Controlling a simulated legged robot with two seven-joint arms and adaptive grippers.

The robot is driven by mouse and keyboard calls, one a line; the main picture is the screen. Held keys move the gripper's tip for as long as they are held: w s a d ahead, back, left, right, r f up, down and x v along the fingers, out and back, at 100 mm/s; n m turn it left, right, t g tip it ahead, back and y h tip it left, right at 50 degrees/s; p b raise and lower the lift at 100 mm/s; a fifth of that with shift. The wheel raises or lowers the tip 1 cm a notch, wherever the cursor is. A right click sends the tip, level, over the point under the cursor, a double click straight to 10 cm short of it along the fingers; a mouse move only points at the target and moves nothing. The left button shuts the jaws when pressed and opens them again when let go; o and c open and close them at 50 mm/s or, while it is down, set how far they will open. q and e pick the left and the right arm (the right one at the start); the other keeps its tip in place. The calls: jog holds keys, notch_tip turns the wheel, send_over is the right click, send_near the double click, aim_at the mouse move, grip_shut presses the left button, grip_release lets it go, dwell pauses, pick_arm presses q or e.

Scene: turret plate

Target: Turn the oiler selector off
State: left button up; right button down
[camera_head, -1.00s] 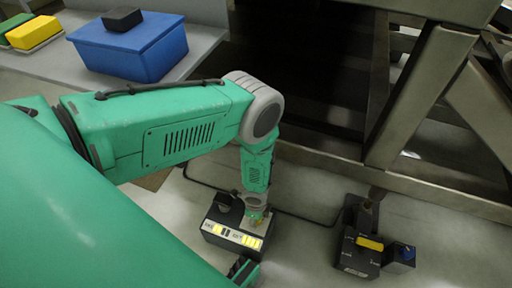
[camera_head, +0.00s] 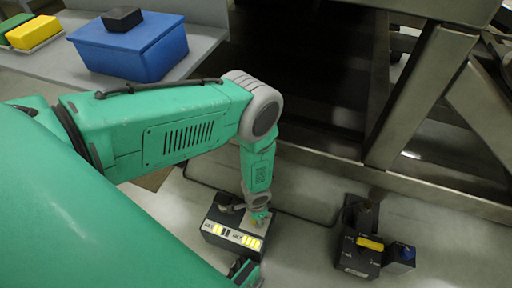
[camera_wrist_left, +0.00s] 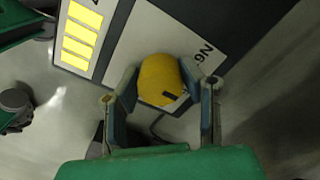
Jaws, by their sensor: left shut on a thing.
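The oiler selector is a yellow knob (camera_wrist_left: 160,80) on a pale plate of a dark control box (camera_head: 232,240). In the left wrist view, my left gripper (camera_wrist_left: 164,92) has its two fingers on either side of the knob and is shut on it. The knob has a small dark mark near its lower edge. Black lettering (camera_wrist_left: 204,50) is printed beside it, tilted and hard to read. In the head view, my left gripper (camera_head: 258,217) reaches down onto the box's right part and hides the knob. My right gripper's fingers do not show.
Yellow blocks (camera_wrist_left: 80,35) line the box's label. Another dark box with a yellow handle (camera_head: 370,244) and a blue knob (camera_head: 406,253) stands to the right. A metal frame (camera_head: 425,95) rises behind. A blue bin (camera_head: 135,50) sits on a bench at upper left.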

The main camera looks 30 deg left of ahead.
pick_arm(q)
jog(key=shift+w+d+r, duration=0.1)
jog(key=shift+w+d, duration=0.05)
jog(key=shift+w, duration=0.15)
jog(key=o, duration=0.9)
jog(key=shift+o, duration=1.2)
jog(key=shift+s, duration=0.15)
notch_tip(320, 180, up, 12)
